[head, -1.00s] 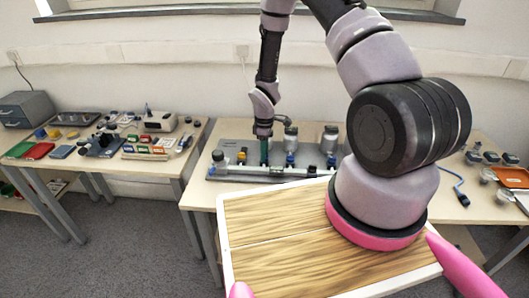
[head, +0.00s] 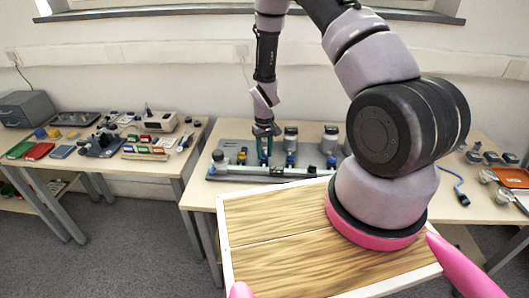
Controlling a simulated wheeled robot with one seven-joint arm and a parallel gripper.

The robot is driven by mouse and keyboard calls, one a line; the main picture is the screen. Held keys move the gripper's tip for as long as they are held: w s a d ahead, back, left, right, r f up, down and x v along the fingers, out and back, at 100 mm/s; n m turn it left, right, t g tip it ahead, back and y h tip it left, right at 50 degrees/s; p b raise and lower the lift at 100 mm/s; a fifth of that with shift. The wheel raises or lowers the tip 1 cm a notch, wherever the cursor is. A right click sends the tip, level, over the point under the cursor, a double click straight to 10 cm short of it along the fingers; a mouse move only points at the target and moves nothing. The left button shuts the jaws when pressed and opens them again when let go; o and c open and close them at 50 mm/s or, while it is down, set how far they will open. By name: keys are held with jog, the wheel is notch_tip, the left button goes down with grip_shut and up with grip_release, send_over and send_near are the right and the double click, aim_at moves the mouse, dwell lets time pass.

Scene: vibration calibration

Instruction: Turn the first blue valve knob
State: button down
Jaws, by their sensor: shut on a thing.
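A valve rig (head: 245,172) stands on the middle table, with a pipe along its front and several blue knobs.
The left table (head: 110,165) holds coloured trays and small devices. An orange tray (head: 513,177) lies on the right.

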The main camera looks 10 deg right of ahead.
aim_at(264, 154)
jog(key=m, duration=0.5)
jog(key=shift+m, duration=0.4)
dwell(0.4)
jog(key=c, duration=0.5)
grip_release()
notch_tip(264, 154, up, 11)
jog(key=shift+f, duration=0.1)
